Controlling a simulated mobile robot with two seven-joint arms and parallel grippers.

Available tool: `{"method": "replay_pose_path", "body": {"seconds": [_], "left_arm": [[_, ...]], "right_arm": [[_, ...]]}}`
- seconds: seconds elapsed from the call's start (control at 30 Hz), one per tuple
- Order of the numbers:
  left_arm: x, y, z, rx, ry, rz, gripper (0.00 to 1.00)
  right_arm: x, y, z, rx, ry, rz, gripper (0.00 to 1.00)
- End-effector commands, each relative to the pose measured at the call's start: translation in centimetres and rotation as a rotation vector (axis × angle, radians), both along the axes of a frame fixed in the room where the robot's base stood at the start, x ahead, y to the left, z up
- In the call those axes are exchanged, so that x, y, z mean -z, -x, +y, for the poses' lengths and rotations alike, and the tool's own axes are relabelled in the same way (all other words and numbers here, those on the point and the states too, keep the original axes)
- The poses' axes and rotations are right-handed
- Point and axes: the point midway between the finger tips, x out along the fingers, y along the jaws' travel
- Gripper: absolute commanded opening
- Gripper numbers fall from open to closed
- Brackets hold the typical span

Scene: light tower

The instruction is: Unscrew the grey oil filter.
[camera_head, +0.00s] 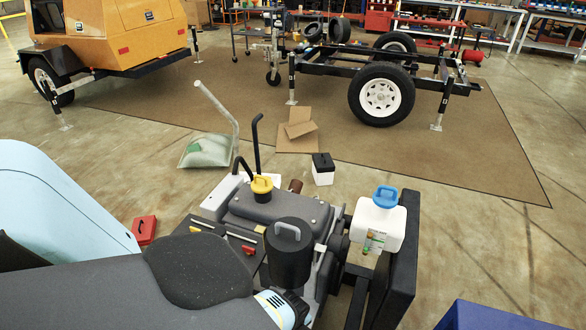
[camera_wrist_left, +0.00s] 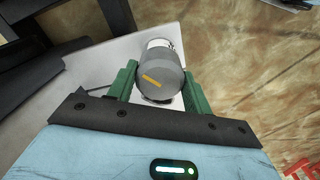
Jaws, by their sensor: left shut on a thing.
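The grey oil filter (camera_wrist_left: 165,66) is a short grey cylinder with a yellow-orange mark on its end, in the middle of the left wrist view. My left gripper (camera_wrist_left: 160,84) has its two green fingers on either side of the filter, shut on it. A pale ring shows at the filter's far end; I cannot tell whether the thread is engaged. In the head view my left arm covers the lower left, and neither the filter nor the left fingers show. The engine (camera_head: 285,207) stands in the lower middle. My right gripper is not in view.
On the engine are a yellow cap (camera_head: 262,185) and a dark canister with a handle (camera_head: 289,258). A white tank with a blue cap (camera_head: 378,224) sits at its right.

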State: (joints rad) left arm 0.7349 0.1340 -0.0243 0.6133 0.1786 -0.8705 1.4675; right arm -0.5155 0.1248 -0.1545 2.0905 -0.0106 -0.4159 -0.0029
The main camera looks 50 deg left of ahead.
Motion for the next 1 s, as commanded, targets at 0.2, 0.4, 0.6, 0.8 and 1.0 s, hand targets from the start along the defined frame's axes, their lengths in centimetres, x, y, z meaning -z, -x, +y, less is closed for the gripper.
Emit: {"method": "replay_pose_path", "body": {"seconds": [0.2, 0.4, 0.6, 0.8, 1.0], "left_arm": [[-0.23, -0.34, -0.08, -0.211, 0.002, -0.006, 0.23], [-0.23, -0.34, 0.02, -0.415, 0.001, -0.006, 0.23], [-0.21, -0.35, 0.06, -0.447, 0.000, -0.006, 0.23], [-0.20, -0.32, 0.06, -0.445, 0.000, -0.006, 0.63], [-0.13, -0.17, 0.03, -0.444, 0.000, -0.003, 0.75]], "right_arm": [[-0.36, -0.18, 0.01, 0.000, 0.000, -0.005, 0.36], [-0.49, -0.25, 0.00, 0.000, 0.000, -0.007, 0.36], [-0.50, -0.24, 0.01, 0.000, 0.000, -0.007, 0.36], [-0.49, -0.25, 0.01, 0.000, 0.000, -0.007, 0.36], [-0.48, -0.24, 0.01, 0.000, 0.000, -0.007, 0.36]]}}
